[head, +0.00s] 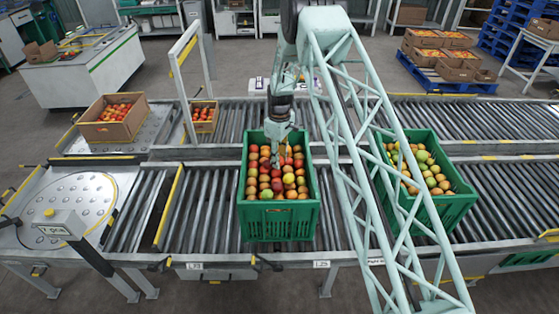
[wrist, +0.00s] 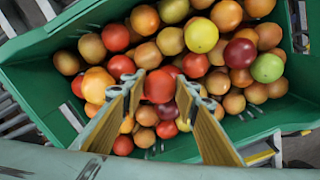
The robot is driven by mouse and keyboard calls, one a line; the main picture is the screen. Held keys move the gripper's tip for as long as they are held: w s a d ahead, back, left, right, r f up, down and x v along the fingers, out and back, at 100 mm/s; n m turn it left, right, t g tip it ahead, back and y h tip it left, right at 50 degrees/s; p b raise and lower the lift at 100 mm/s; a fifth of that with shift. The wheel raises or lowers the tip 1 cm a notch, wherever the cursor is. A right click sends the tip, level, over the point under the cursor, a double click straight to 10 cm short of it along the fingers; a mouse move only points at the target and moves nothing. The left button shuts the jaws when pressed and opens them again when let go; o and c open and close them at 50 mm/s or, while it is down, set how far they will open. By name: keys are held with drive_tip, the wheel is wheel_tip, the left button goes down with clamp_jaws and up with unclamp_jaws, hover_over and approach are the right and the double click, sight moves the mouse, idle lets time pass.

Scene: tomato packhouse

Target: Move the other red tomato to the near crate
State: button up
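My gripper (head: 276,158) reaches down into the middle green crate (head: 279,222), which is full of red, orange, yellow and green tomatoes. In the wrist view, the two yellowish fingers of my gripper (wrist: 160,84) stand apart. A red tomato (wrist: 160,87) lies between their tips, among the others, with a small gap visible on its sides. More red tomatoes (wrist: 115,38) lie in this crate (wrist: 32,92) to the left. A second green crate (head: 428,212), also filled with mixed tomatoes, stands to the right, partly hidden behind my arm.
Both green crates stand on the near roller conveyor (head: 345,215). A cardboard box of red tomatoes (head: 104,131) and a smaller box (head: 203,127) stand at the back left. A round plate (head: 80,200) lies at the left. Rollers left of the middle crate are bare.

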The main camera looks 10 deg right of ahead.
drive_tip(key=shift+f+b, duration=0.5)
drive_tip(key=shift+f, duration=0.1)
idle(0.3)
drive_tip(key=o, duration=0.7)
drive_tip(key=shift+r, duration=0.25)
drive_tip(key=shift+r+p, duration=0.55)
drive_tip(key=shift+r, duration=0.1)
wheel_tip(320, 180, up, 12)
drive_tip(key=shift+f, duration=0.25)
idle(0.6)
